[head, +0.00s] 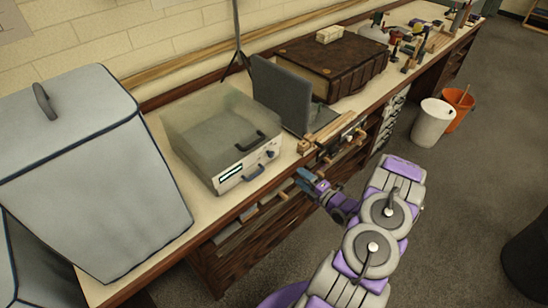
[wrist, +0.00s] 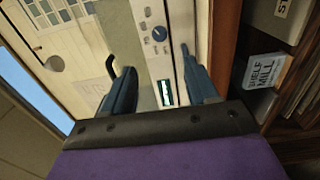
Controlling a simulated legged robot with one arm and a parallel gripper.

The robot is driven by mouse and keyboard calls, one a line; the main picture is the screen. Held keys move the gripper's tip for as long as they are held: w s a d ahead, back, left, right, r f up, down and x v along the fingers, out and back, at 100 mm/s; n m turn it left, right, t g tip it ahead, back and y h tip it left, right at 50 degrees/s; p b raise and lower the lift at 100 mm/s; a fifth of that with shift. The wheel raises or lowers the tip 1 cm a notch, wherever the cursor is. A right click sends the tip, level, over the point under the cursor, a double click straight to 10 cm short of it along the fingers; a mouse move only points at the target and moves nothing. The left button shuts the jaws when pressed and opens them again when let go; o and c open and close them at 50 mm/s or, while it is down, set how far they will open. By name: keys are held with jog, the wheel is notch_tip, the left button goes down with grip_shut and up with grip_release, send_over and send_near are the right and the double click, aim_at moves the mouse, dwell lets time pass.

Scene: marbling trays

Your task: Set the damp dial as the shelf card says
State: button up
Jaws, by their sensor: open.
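A pale box-shaped device with a clear cover (head: 190,128) stands on the bench in the head view. Its white front panel (head: 243,176) has a small lit display (head: 231,173) and a dark dial (head: 270,154). In the wrist view the panel shows a blue round dial (wrist: 159,33), small buttons and the display (wrist: 165,92). The dial's setting and the display text are not readable. My gripper (head: 306,180) is open at the bench's front edge, right of the device. In the wrist view its fingers (wrist: 158,60) straddle the panel in the picture, empty.
A grey covered case (head: 95,190) stands left of the device. A dark upright panel (head: 282,95) and brown leather case (head: 335,65) stand right. White (head: 431,122) and orange (head: 459,107) buckets stand on the floor.

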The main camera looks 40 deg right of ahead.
aim_at(273, 156)
jog(key=w, duration=0.5)
jog(key=w+a+b, duration=0.1)
jog(key=w, duration=0.4)
jog(key=w+b, duration=0.1)
jog(key=w, duration=0.4)
jog(key=shift+w+a, duration=0.15)
jog(key=shift+w, duration=0.1)
jog(key=shift+f, duration=0.1)
jog(key=c, duration=1)
jog(key=shift+c, duration=0.2)
